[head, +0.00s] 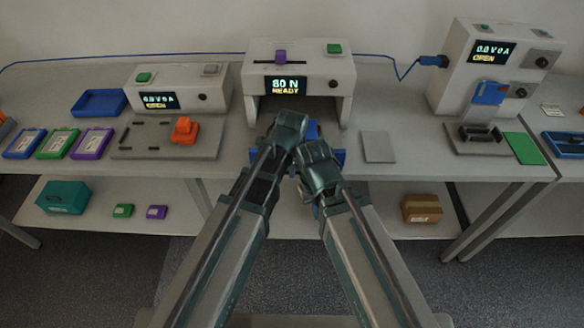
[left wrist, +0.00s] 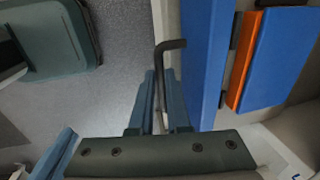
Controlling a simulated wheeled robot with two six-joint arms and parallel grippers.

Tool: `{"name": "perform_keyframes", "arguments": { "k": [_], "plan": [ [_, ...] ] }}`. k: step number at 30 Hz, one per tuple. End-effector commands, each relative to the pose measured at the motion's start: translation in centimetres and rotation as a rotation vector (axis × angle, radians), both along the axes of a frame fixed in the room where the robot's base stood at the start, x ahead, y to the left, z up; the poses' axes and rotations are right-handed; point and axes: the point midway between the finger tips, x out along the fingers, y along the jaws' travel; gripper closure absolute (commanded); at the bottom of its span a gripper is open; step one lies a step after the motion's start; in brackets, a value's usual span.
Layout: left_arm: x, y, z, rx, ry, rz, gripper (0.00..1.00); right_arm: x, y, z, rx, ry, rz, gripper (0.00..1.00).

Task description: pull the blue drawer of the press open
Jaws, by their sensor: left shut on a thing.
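The press (head: 299,68) stands at the middle of the table with its display reading "80 N READY". Parts of its blue drawer (head: 339,156) show behind my wrists, in front of the press opening, so it sticks out at least partly. In the left wrist view the drawer's blue front wall (left wrist: 207,65) runs beside a dark bent bar handle (left wrist: 170,45). My left gripper (left wrist: 164,82) is shut on this handle. A blue and orange piece (left wrist: 272,60) lies behind the drawer wall. My right gripper (head: 320,168) is close beside the left; its fingers are hidden.
A tester with an orange clamp (head: 185,130) stands to the left, beside blue, green and purple trays. A tall unit (head: 490,70) reading "OPEN" stands to the right. A flat grey plate (head: 378,146) lies right of the press. The lower shelf holds a cardboard box (head: 422,208).

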Motion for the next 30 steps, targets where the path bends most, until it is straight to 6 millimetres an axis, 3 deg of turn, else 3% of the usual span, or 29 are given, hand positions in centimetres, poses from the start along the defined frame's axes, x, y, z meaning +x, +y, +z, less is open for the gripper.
{"name": "perform_keyframes", "arguments": {
  "k": [5,6,11,23,30],
  "plan": [
    [0.1,0.0,0.0,-0.001,-0.001,0.0,1.0,0.0,0.0,0.0,0.0,0.0,0.0,1.0],
    [0.1,0.0,0.0,-0.001,-0.001,0.0,0.83,0.0,0.0,0.0,0.0,0.0,0.0,1.0],
    [0.1,0.0,0.0,-0.001,-0.001,0.0,0.55,0.0,0.0,0.0,0.0,0.0,0.0,1.0],
    [0.0,0.0,0.3,0.0,-0.001,0.0,0.55,0.0,0.0,0.3,0.0,0.0,0.0,1.0],
    [-0.3,0.0,2.2,0.0,-0.001,0.0,0.55,0.0,0.0,2.2,0.0,0.0,0.0,1.0]
  ]
}}
